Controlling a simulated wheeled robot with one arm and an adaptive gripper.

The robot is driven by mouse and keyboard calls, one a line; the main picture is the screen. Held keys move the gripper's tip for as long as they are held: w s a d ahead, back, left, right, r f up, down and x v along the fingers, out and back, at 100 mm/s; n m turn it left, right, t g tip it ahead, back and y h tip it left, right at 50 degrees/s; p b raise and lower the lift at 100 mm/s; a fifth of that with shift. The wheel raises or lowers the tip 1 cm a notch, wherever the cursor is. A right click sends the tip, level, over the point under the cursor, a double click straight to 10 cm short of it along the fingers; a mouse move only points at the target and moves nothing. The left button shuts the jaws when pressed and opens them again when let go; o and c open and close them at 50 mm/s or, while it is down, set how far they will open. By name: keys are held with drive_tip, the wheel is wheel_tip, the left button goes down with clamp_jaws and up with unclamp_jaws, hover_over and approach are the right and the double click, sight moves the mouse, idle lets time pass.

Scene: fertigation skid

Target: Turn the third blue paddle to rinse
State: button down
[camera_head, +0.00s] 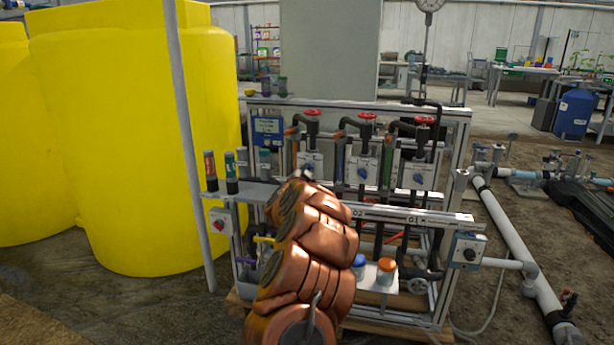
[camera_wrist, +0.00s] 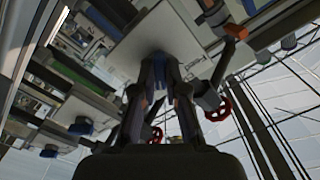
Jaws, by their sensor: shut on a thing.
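Three grey-white panels with blue paddles sit in a row on the skid. The right paddle (camera_head: 418,177) and middle paddle (camera_head: 362,172) are in plain view in the head view. The left panel (camera_head: 312,160) is partly covered by my orange arm. My gripper (camera_wrist: 160,68) is at this left panel, its fingers shut on its blue paddle, which is mostly hidden between the fingertips. The other two paddles also show at the left of the wrist view (camera_wrist: 81,127) (camera_wrist: 49,152). I cannot read the position marks.
Red-wheeled valves (camera_head: 366,117) stand above the panels. A metal rail (camera_head: 410,216) crosses in front, with bottles (camera_head: 231,172) at its left. A pale post (camera_head: 186,130) and yellow tanks (camera_head: 135,130) stand left. A white pipe (camera_head: 510,230) runs along the floor at the right.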

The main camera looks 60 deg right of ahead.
drive_tip(key=shift+m, duration=0.5)
drive_tip(key=shift+r, duration=0.1)
drive_tip(key=c, duration=1.2)
unclamp_jaws()
drive_tip(key=shift+s+a, duration=0.2)
drive_tip(key=shift+a, duration=0.3)
drive_tip(key=v, duration=1.1)
